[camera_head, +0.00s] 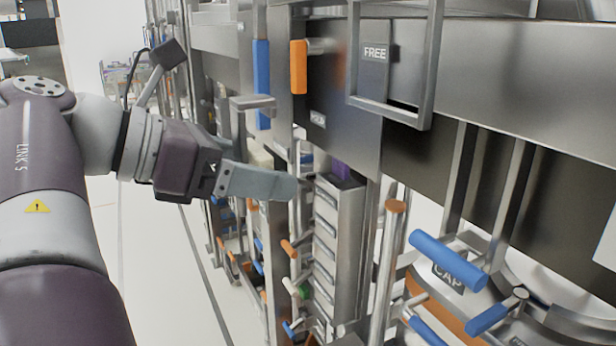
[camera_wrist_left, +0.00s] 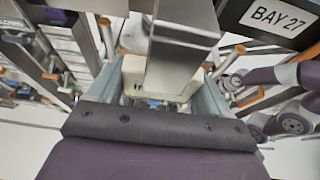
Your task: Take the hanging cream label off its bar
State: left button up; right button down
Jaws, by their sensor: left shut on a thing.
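My left gripper (camera_head: 280,185) reaches in from the left in the head view, its grey fingers pointing right among the rack's parts. In the left wrist view, the cream label (camera_wrist_left: 134,72) sits between the two grey fingers, and the gripper is shut on it. A grey metal bar (camera_wrist_left: 183,45) passes in front of the label in that view and covers part of it. In the head view a small cream patch (camera_head: 261,157) shows just behind the fingers; I cannot tell if it is the label. The label's attachment to its bar is hidden. My right gripper is not in view.
A dark panel with a FREE plate (camera_head: 375,55) and a metal handle (camera_head: 432,60) stands right of the gripper. Blue and orange handles crowd the rack. A CAP plate (camera_head: 447,275) is at lower right. A BAY 27 sign (camera_wrist_left: 276,22) shows in the wrist view. White floor (camera_head: 165,265) is clear at left.

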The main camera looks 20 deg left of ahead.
pick_arm(q)
jog(key=shift+s+a+r, duration=0.3)
jog(key=shift+s+r, duration=0.05)
jog(key=shift+s, duration=0.25)
jog(key=s+a+p, duration=0.4)
jog(key=s+p, duration=0.1)
jog(key=p, duration=0.6)
jog(key=shift+s+a, duration=0.2)
